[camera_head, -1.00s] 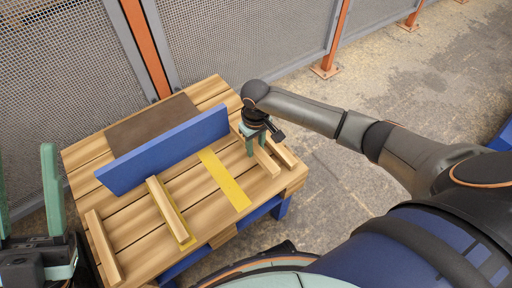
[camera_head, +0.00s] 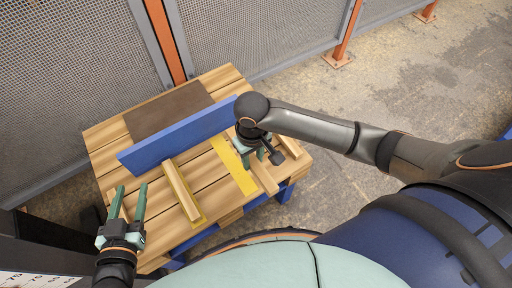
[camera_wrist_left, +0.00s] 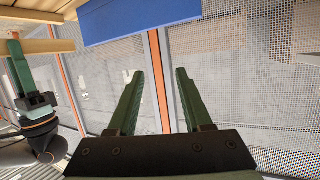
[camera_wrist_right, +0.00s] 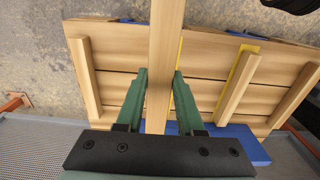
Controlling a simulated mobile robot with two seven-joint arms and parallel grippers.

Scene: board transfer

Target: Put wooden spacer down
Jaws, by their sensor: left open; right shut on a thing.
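A wooden spacer (camera_head: 266,179) is held in my right gripper (camera_head: 254,157). In the right wrist view this spacer (camera_wrist_right: 166,45) runs between the fingers and looks raised above the table. In the head view it appears just right of a bare yellow strip (camera_head: 232,165); the strip shows partly behind it in the wrist view. Another spacer (camera_head: 181,190) lies along a second yellow strip. One more spacer (camera_head: 288,147) lies at the table's right end. My left gripper (camera_head: 130,189) is open and empty, over the table's left end in the head view.
A blue board (camera_head: 180,140) stands on edge across the slatted wooden table (camera_head: 218,83). A brown mat (camera_head: 165,115) lies behind it. Another spacer (camera_wrist_right: 294,97) lies at the table's far side in the right wrist view. Mesh fencing (camera_head: 255,35) stands behind.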

